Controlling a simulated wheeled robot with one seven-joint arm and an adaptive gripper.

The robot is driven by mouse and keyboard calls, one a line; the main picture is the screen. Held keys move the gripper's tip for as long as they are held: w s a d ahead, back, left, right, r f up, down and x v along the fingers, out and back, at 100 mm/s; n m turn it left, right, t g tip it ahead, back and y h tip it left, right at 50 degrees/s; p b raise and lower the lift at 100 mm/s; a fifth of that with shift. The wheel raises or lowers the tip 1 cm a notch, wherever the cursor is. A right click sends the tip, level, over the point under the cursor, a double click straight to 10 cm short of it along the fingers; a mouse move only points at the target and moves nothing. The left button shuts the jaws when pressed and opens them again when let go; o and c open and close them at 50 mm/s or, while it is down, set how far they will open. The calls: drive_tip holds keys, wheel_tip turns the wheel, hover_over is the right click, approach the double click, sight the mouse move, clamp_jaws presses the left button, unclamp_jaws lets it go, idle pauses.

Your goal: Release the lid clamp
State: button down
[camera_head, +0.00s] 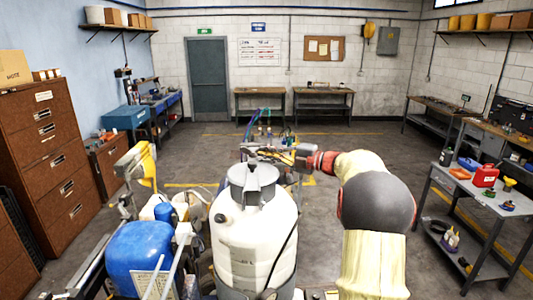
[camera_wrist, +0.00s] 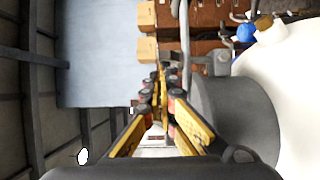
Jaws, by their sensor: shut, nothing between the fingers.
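A white tank (camera_head: 253,245) stands in the front middle of the head view, with a grey lid (camera_head: 252,181) on its neck. A grey upright piece, perhaps part of the lid clamp (camera_head: 262,168), rises at the lid's top; I cannot make out its full shape. In the wrist view the grey lid (camera_wrist: 232,115) fills the area right of the fingers. My gripper (camera_head: 268,152) reaches in from the right, just beyond the lid's top. It also shows in the wrist view (camera_wrist: 159,75), shut and empty. I cannot tell whether its tips touch the clamp.
A blue tank (camera_head: 140,258) and metal bars stand left of the white tank. A grey cart (camera_head: 483,203) with a red can (camera_head: 485,176) stands at the right. Brown drawer cabinets (camera_head: 45,140) line the left wall. The floor behind is mostly clear.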

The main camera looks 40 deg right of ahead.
drive_tip(key=v, duration=1.2)
drive_tip(key=shift+f, duration=0.1)
